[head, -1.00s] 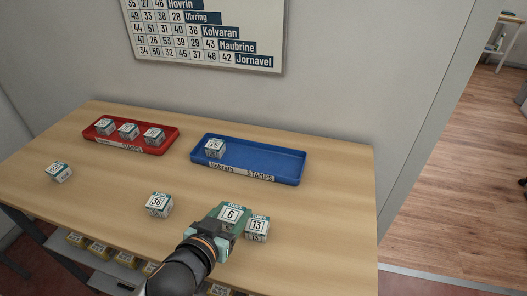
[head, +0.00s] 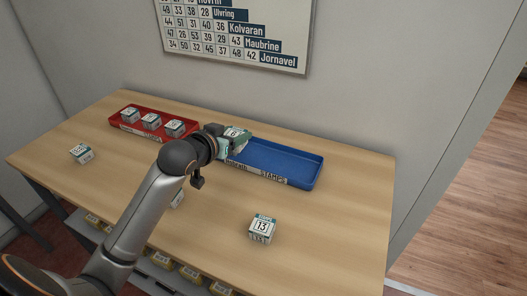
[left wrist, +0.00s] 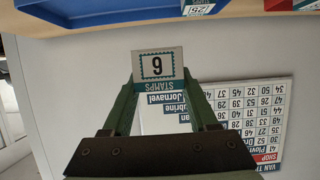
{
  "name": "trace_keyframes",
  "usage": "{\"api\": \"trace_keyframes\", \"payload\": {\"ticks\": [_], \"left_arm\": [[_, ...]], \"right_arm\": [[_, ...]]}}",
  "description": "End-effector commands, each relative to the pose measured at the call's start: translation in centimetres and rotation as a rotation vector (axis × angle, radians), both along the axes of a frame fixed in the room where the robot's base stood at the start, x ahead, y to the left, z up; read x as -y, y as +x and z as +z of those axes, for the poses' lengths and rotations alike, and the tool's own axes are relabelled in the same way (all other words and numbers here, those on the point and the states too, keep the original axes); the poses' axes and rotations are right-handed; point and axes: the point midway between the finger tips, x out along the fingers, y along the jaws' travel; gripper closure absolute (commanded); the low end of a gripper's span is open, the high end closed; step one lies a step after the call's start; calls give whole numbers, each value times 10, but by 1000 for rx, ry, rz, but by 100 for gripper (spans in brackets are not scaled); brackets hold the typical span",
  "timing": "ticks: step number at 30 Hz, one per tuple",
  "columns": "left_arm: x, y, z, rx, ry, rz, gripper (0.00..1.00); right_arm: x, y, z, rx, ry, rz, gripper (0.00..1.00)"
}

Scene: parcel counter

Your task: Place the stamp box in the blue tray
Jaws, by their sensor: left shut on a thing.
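In the head view my left gripper (head: 236,138) is shut on this box, above the left end of the blue tray (head: 290,178). The tray carries a "STAMPS" label on its front. The blue tray's edge (left wrist: 95,14) shows at the top of the left wrist view, with a stamp box marked 25 (left wrist: 198,7) in it. That box is hidden behind my gripper in the head view. My right gripper is out of view.
A red tray (head: 118,123) with three stamp boxes stands left of the blue tray. Loose boxes stand on the counter: one marked 13 (head: 262,229), one at far left (head: 81,153), one (head: 177,198) partly behind my arm. A chart (head: 245,40) hangs above.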

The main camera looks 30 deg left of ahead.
Motion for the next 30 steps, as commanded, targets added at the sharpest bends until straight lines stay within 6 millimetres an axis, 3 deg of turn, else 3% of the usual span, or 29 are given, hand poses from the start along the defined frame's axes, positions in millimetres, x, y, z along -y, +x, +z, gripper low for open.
{"api": "trace_keyframes", "payload": {"ticks": [6, 12, 22, 25, 30], "left_arm": [[17, 50, -22, 1, -3, 0, 100], [26, 78, -61, -1, -1, -1, 100], [32, 97, -87, -1, 0, -1, 100], [31, 95, -103, -3, 1, 0, 100], [31, 95, -113, 2, 0, -1, 100]], "right_arm": [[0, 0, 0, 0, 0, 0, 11], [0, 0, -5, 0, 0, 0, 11], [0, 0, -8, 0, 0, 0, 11], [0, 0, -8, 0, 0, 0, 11], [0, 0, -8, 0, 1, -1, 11]]}}
